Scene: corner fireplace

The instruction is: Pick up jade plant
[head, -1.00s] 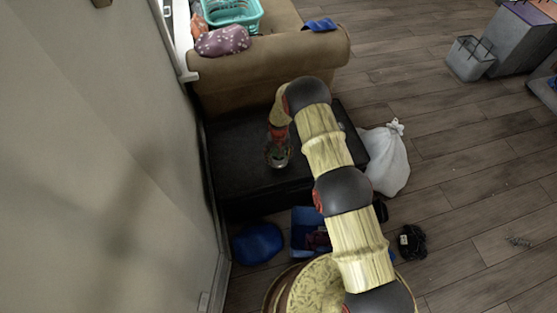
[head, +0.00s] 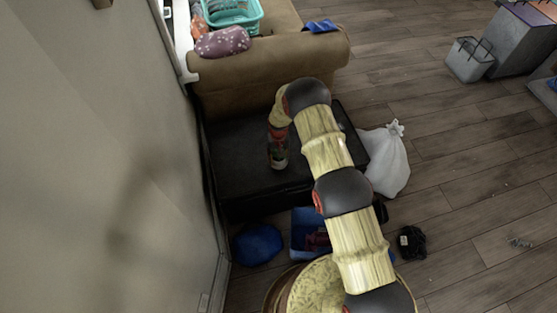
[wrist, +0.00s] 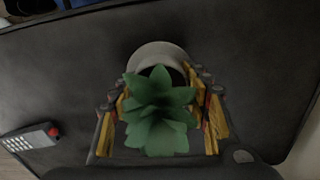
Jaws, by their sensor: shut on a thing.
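The jade plant (wrist: 158,108) shows in the wrist view as a rosette of thick green leaves. The pale rim of its pot (wrist: 150,50) shows behind the leaves. My gripper (wrist: 165,110) has a finger on each side of the plant and is shut on it. The leaves hide where the fingers touch. I cannot tell whether the pot is clear of the surface.
The black chest (head: 235,150) stands against the wall beside a brown sofa (head: 265,65). A white bag (head: 388,160) stands to its right. A blue bin (head: 303,232) and a blue bag (head: 258,243) are in front. A phone-like device (wrist: 30,137) lies on the chest. Floor at right is mostly clear.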

